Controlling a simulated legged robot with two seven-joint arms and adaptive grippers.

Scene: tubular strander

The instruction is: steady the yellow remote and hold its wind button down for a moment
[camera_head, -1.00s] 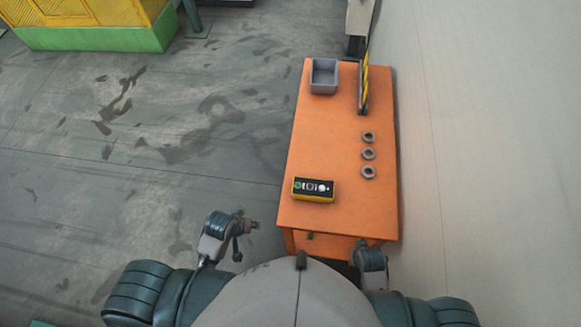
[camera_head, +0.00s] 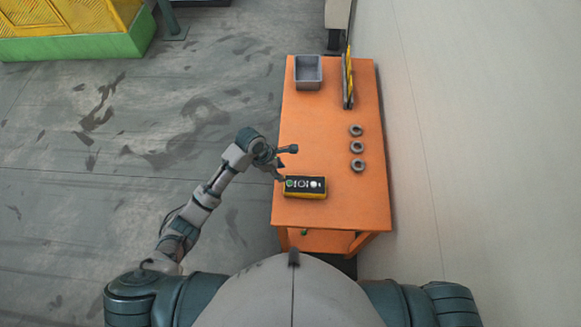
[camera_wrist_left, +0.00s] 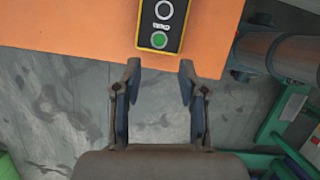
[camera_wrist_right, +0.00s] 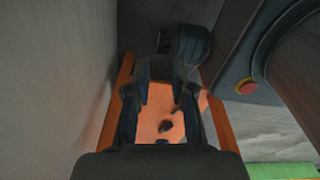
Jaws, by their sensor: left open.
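The yellow remote (camera_head: 305,194) with a black face lies on the near left part of the orange table (camera_head: 325,212). Its green button (camera_head: 290,183) is at its left end. In the left wrist view the remote (camera_wrist_left: 147,38) is at the top, with the green button (camera_wrist_left: 160,40) nearest me and an upside-down label beside it, seemingly the wind one. My left gripper (camera_head: 286,163) is open and empty by the remote's left end; its fingers (camera_wrist_left: 160,68) straddle the line of that end, apart from it. My right gripper (camera_wrist_right: 160,85) looks open and empty; it is hidden in the head view.
Several items share the table: three metal nuts (camera_head: 357,148) on the right, a grey bin (camera_head: 308,74) at the far end and a yellow-black upright piece (camera_head: 348,80). A wall (camera_head: 455,150) runs close on the right.

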